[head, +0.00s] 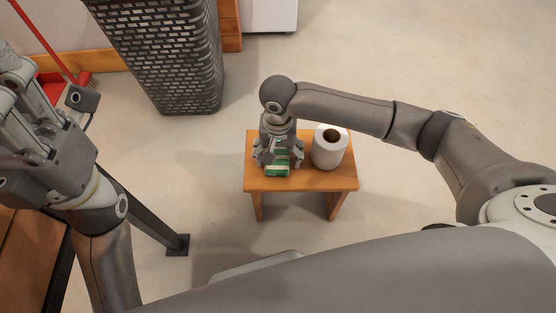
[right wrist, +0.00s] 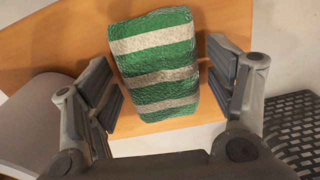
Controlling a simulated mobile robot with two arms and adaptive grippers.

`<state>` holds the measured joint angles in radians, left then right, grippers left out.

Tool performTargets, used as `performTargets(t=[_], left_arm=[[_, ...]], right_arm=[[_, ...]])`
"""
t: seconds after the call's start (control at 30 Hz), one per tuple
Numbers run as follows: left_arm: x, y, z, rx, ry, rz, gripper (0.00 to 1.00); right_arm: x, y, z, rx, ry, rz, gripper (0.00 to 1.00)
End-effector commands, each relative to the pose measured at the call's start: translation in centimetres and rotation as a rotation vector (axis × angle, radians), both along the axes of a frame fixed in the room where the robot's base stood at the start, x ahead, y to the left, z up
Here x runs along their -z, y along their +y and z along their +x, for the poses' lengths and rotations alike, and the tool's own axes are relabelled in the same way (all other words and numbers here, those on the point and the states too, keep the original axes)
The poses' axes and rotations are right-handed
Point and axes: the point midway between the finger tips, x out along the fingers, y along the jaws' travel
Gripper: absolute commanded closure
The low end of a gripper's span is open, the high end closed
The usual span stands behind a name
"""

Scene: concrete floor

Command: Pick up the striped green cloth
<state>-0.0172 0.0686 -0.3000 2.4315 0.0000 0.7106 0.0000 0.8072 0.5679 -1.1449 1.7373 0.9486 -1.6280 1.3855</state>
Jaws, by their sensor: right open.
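The striped green cloth (head: 278,163) is green with pale bands and lies folded on a small wooden stool (head: 314,184). In the right wrist view the cloth (right wrist: 158,64) lies between the two fingers of my right gripper (right wrist: 168,92). The right gripper (head: 278,158) is open over the stool, one finger on each side of the cloth, and gaps show between the fingers and the cloth. In the head view the gripper hides part of the cloth. My left gripper (head: 30,110) is raised at the left edge, and I cannot tell whether its fingers are open.
A white paper roll (head: 330,148) stands on the stool just right of my right gripper. A dark woven basket (head: 160,55) stands behind to the left. A wooden table (head: 28,260) is at the lower left. The floor to the right is clear.

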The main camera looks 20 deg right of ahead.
Motion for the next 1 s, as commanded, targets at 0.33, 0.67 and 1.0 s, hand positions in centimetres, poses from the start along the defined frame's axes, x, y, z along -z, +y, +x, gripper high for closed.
performTargets(t=[0.33, 0.67, 1.0], left_arm=[[-0.09, -0.01, -0.01, 0.0, -0.001, 0.001, 0.6], [-0.07, -0.02, -0.01, 0.0, -0.001, 0.001, 0.6], [-0.47, 0.0, -0.07, 0.001, -0.003, -0.001, 0.6]], right_arm=[[0.0, -0.01, 0.02, 0.0, 0.0, 0.0, 0.36], [0.0, 0.01, 0.01, 0.0, 0.0, 0.0, 0.69], [-0.48, 0.02, 0.02, 0.0, 0.0, 0.0, 0.69]])
